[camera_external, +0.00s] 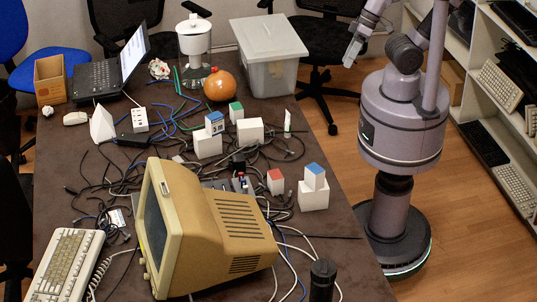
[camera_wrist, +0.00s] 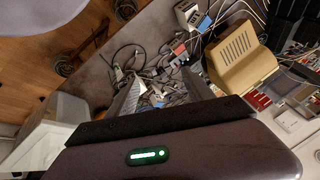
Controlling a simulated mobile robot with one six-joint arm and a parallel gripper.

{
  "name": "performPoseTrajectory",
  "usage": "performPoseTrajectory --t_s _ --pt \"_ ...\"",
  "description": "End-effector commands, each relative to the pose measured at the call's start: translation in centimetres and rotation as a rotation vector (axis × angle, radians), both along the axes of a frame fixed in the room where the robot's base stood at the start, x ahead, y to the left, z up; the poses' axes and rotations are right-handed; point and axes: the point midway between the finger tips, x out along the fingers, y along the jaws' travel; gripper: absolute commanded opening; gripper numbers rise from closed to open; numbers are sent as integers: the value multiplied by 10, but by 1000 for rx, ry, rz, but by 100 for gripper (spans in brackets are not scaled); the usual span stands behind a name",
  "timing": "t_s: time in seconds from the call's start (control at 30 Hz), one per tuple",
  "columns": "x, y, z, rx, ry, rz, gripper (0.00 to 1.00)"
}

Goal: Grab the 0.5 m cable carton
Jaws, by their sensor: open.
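A small carton (camera_external: 214,123) with a blue top and dark printing on its side stands on a white block (camera_external: 208,146) mid-table. The printing looks like a length ending in M, but I cannot read it fully. Other small cartons stand near: a green-topped one (camera_external: 236,112), a red-topped one (camera_external: 275,182) and another blue-topped one (camera_external: 314,177) on a white block (camera_external: 313,198). I cannot read labels on these. My gripper (camera_external: 354,50) is open and empty, raised beyond the table's right edge. In the wrist view its fingers (camera_wrist: 162,92) point toward the cable-strewn table.
Tangled cables (camera_external: 110,185) cover much of the table (camera_external: 345,262). A beige monitor (camera_external: 205,228) stands in front, with a dark cylinder (camera_external: 322,280) beside it. An orange sphere (camera_external: 220,85) and a lidded grey bin (camera_external: 268,60) stand at the back. Shelves (camera_external: 500,85) are at right.

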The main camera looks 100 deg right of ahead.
Motion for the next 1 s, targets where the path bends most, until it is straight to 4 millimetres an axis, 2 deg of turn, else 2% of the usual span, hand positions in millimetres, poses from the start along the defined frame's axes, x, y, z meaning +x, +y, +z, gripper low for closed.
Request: performPoseTrajectory --t_s 0.2,0.27,0.37,0.47,0.5,0.57,0.6,0.67,0.7,0.83,1.0 --pt "0 0 0 1 1 -1 62" --pt "6 1 3 10 16 -16 62" --pt "41 8 12 61 107 -116 62" --pt "107 25 11 123 246 -302 62" --pt "134 35 2 139 301 -386 62" --pt "175 52 -19 154 375 -515 62" --pt "199 65 -39 159 419 -602 62" --pt "229 84 -72 158 473 -727 62" --pt "245 96 -95 154 499 -803 62" --pt "273 124 -159 137 546 -989 62" --pt "281 135 -198 128 559 -1077 62"
